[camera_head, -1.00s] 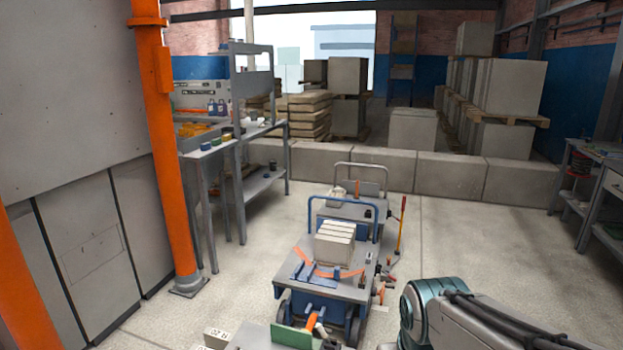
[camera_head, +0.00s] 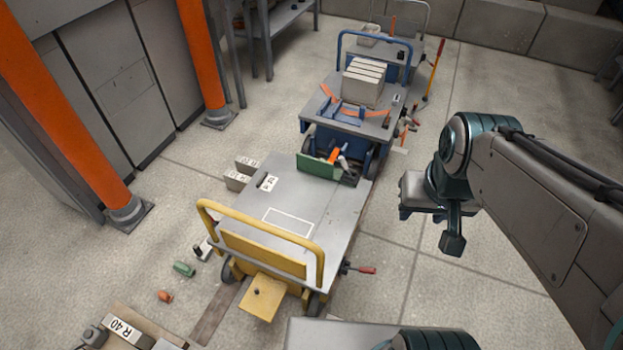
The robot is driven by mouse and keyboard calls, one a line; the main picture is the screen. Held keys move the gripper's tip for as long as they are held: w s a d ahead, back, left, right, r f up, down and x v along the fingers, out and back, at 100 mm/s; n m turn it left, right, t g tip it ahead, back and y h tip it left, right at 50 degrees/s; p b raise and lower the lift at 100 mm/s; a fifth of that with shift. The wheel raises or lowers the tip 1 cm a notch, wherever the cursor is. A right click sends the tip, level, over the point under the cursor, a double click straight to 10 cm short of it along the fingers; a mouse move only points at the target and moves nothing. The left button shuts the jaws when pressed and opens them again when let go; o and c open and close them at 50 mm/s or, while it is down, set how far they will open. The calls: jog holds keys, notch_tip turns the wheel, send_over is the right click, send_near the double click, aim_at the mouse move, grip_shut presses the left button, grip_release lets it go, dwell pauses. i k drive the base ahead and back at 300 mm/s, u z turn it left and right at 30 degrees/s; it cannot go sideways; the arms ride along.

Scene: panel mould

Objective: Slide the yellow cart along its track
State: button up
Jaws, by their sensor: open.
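The yellow cart (camera_head: 318,210) stands in the centre of the head view, with a flat grey top and a white outlined rectangle on it. Its yellow tubular handle (camera_head: 262,228) rises at the near end, above a yellow panel and block. A dark track strip (camera_head: 213,318) shows on the floor at its near left; the rest is hidden under the carts. My gripper (camera_head: 428,228) hangs in the air to the right of the cart, apart from it. Its jaws are open and appear empty.
A blue-handled cart (camera_head: 318,110) with pale blocks stands just beyond the yellow cart, with a green plate (camera_head: 318,166) between. A red-tipped lever (camera_head: 366,269) sticks out at the right. Orange posts (camera_head: 203,60) stand left. Floor at right is clear.

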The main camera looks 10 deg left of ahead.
aim_at(295, 239)
jog(key=k, duration=0.95)
jog(key=z, duration=0.95)
jog(key=i, duration=0.25)
jog(key=u, duration=1)
